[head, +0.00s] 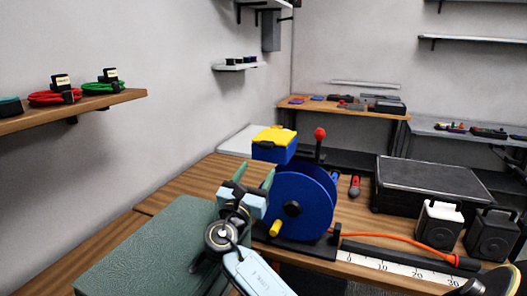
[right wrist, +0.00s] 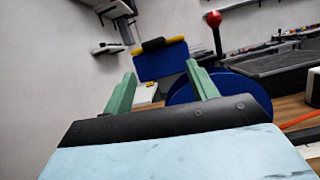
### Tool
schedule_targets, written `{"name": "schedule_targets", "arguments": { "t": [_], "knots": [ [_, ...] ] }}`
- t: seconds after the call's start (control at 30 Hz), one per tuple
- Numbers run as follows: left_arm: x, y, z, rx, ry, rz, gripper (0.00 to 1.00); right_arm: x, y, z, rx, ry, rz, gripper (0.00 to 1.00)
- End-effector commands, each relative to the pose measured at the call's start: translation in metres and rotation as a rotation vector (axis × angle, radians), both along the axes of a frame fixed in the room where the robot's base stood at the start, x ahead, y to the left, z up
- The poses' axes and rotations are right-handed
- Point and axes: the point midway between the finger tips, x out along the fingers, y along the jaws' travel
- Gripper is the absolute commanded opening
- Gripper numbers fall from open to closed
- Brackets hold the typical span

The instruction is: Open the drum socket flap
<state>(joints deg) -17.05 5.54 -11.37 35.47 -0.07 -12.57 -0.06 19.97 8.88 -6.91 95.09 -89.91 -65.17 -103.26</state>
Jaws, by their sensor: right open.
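The blue cable drum (head: 312,200) stands on the wooden bench. A blue socket box (head: 272,153) sits at its upper left, with a yellow flap (head: 275,136) lying across its top. In the right wrist view the blue box (right wrist: 160,63) is straight ahead, with the yellow flap edge (right wrist: 174,40) and a dark part along its top. My right gripper (head: 254,178) is open and empty, its green fingers pointing toward the box from just below and in front. The fingers look apart from the flap. My left gripper is out of view.
A red-knobbed lever (head: 320,134) rises right of the box. A yellow crank handle (head: 275,228) sticks out of the drum's front. An orange cable (head: 400,244) runs right above a ruler strip (head: 390,266). A black case (head: 430,185) stands behind. A green textured surface (head: 150,250) fills the lower left.

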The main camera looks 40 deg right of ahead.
Motion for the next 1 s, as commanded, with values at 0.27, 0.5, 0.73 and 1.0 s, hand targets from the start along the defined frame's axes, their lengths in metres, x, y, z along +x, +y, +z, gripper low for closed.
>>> {"name": "schedule_targets", "arguments": {
  "t": [0.27, 0.5, 0.73, 1.0],
  "knots": [
    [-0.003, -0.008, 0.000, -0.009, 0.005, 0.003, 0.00, 0.014, -0.014, 0.022, -0.085, 0.045, -0.037, 0.58],
    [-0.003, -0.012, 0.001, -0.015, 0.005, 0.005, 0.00, 0.030, -0.046, 0.036, -0.082, 0.043, -0.035, 0.58],
    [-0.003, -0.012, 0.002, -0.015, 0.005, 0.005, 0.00, 0.038, -0.060, 0.042, -0.080, 0.043, -0.032, 0.58],
    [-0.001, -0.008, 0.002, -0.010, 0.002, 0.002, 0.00, 0.038, -0.060, 0.042, -0.079, 0.043, -0.032, 0.57]
  ]
}}
